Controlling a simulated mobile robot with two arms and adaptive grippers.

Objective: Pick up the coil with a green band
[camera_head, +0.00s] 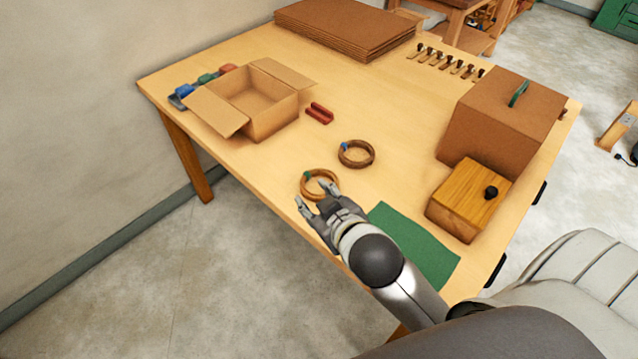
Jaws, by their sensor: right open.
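The coil with a green band (307,181) lies flat on the wooden table near its front edge. It is a light brown ring, and the green band shows at its upper left. My right gripper (316,195) is open at the coil's near side. One fingertip overlaps the coil's right part in the view and the other is left of and below it. I cannot tell whether it touches the coil. A darker coil with a blue band (357,154) lies behind and to the right. My left gripper is not in view.
An open cardboard box (270,120) stands left, with a red item (319,113) beside it. A green mat (415,245) lies right of my gripper. A wooden box (468,200) and a large brown box (500,125) stand right.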

